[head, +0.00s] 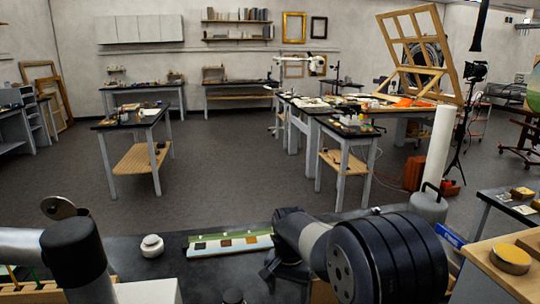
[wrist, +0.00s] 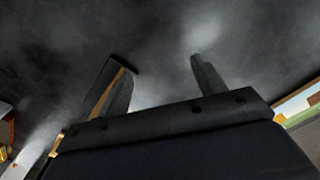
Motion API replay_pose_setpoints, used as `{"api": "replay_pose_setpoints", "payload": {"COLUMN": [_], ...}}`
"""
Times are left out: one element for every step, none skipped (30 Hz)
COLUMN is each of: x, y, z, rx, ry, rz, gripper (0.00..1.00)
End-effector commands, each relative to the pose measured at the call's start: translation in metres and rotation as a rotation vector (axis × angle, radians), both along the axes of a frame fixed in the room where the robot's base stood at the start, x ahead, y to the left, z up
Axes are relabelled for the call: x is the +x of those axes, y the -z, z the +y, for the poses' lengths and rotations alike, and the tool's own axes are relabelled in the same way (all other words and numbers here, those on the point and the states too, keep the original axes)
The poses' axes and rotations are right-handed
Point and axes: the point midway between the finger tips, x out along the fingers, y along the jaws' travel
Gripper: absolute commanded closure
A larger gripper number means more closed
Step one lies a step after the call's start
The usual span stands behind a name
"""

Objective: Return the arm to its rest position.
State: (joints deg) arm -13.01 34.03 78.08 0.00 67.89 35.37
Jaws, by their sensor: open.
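My gripper (wrist: 162,72) shows in the wrist view with its two dark fingers spread apart and nothing visible between them. A thin tan strip (wrist: 105,95) runs along the left finger; I cannot tell what it is. Behind the fingers is a dark, blurred surface. In the head view my arm reaches in at the bottom, over the black bench top (head: 125,248). The gripper end (head: 272,275) is low, just right of a pale sample strip, and its fingertips are hard to make out. No gilt fragment can be picked out.
The pale sample strip (head: 230,244) with dark and brown squares lies on the bench. A small white jar (head: 152,246) stands left of it. A grey cylinder (head: 429,205) stands to the right. A gold round tin (head: 511,259) sits on a wooden surface at far right.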

Motion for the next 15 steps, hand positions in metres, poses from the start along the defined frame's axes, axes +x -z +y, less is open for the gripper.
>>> {"api": "replay_pose_setpoints", "payload": {"x": [-0.001, -0.001, -0.001, 0.001, 0.001, 0.001, 0.001, 0.001, 0.001, 0.001, 0.000, 0.000, 0.000, 0.000, 0.000], "y": [0.011, 0.016, 0.022, 0.016, 0.010, 0.005, 0.002, -0.001, -0.004, -0.006, -0.008, -0.010, -0.011, -0.011, -0.012], "z": [0.000, 0.000, 0.000, 0.000, 0.000, 0.000, 0.000, 0.000, 0.001, 0.001, 0.001, 0.001, 0.001, 0.001, 0.001], "rx": [-0.001, -0.001, -0.001, 0.001, 0.001, 0.001, 0.001, 0.001, 0.001, 0.000, 0.001, 0.001, 0.001, 0.001, 0.001], "ry": [0.000, 0.000, 0.000, 0.000, 0.000, 0.000, 0.000, 0.000, 0.000, 0.000, 0.000, 0.000, 0.000, 0.000, 0.000], "rz": [0.006, 0.004, 0.004, -0.004, -0.005, -0.005, -0.004, -0.004, -0.004, -0.002, -0.001, -0.001, -0.001, -0.001, -0.001], "gripper": [0.35, 0.35, 0.35, 0.35, 0.35, 0.35, 0.35, 0.35, 0.35, 0.35, 0.35, 0.35, 0.35, 0.35, 0.35]}}
